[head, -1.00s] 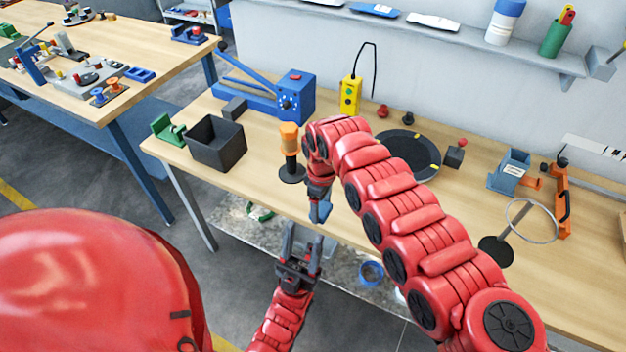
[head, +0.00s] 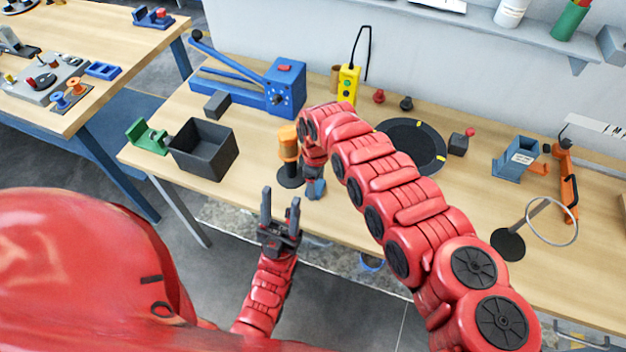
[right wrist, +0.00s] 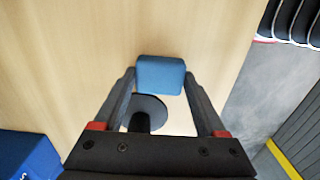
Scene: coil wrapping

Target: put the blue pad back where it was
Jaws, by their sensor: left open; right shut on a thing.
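The blue pad (head: 316,189) is a small blue block. My right gripper (head: 313,180) is shut on it, just right of the orange spool's stand and near the table's front edge. In the right wrist view the blue pad (right wrist: 160,75) sits between the two fingertips with the wooden table behind it; how high it is above the table I cannot tell. My left gripper (head: 280,208) is open and empty at the table's front edge, left of the pad and apart from it.
An orange spool on a black stand (head: 289,165) is close to my right gripper. A black bin (head: 204,150), a blue lever device (head: 285,85), a black turntable (head: 425,145) and a ring on a stand (head: 508,245) stand around. The table front between turntable and ring is clear.

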